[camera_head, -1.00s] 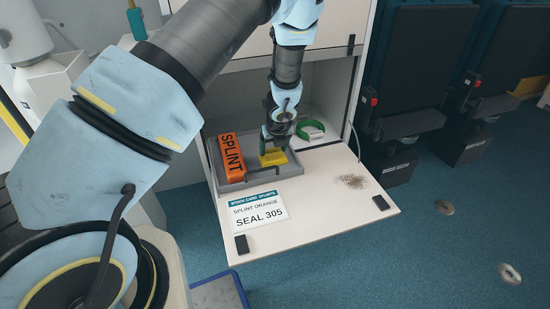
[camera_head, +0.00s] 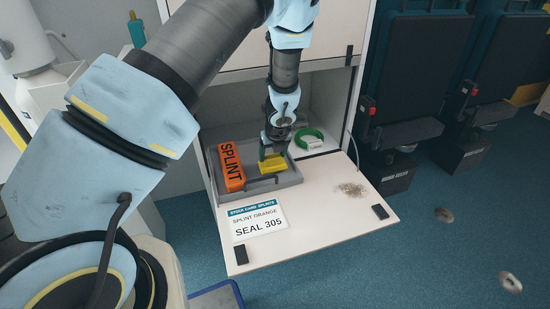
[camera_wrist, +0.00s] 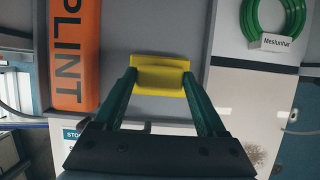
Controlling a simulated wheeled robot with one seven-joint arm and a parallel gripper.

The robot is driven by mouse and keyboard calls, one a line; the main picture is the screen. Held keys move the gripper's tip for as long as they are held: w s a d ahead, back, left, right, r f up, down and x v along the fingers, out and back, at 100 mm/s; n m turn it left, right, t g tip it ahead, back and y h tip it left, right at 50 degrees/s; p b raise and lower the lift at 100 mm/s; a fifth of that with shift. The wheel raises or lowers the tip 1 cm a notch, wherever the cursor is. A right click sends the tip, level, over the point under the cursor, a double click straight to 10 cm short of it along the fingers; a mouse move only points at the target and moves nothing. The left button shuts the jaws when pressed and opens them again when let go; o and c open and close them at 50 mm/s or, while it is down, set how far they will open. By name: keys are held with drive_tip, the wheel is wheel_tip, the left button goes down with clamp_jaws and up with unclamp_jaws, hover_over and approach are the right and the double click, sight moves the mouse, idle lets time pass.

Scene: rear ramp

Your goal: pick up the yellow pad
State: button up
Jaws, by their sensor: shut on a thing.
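The yellow pad (camera_head: 273,163) is held between the fingertips of my gripper (camera_head: 275,152), over the right part of a grey tray (camera_head: 262,187). In the wrist view the yellow pad (camera_wrist: 160,75) spans the gap between the two green fingers of my gripper (camera_wrist: 160,82), with a finger at each side. My gripper is shut on it. The pad seems to be a little above the tray floor, though the exact gap cannot be told. My wrist hides part of the pad's far side in the head view.
An orange SPLINT block (camera_head: 231,167) lies in the tray's left part, close beside the pad. A green coil (camera_head: 309,138) with a white tag sits behind right. The fold-down shelf (camera_head: 322,215) bears a stock card (camera_head: 258,222) and a brown scattered patch (camera_head: 352,189); its right part is mostly clear.

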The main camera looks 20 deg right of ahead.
sight(273, 157)
wheel_tip(273, 157, up, 5)
drive_tip(key=shift+r+p, duration=0.2)
drive_tip(key=shift+p, duration=0.55)
drive_tip(key=s+a+b, duration=0.2)
drive_tip(key=s+b, duration=0.1)
drive_tip(key=s, duration=1.5)
drive_tip(key=shift+r, duration=0.1)
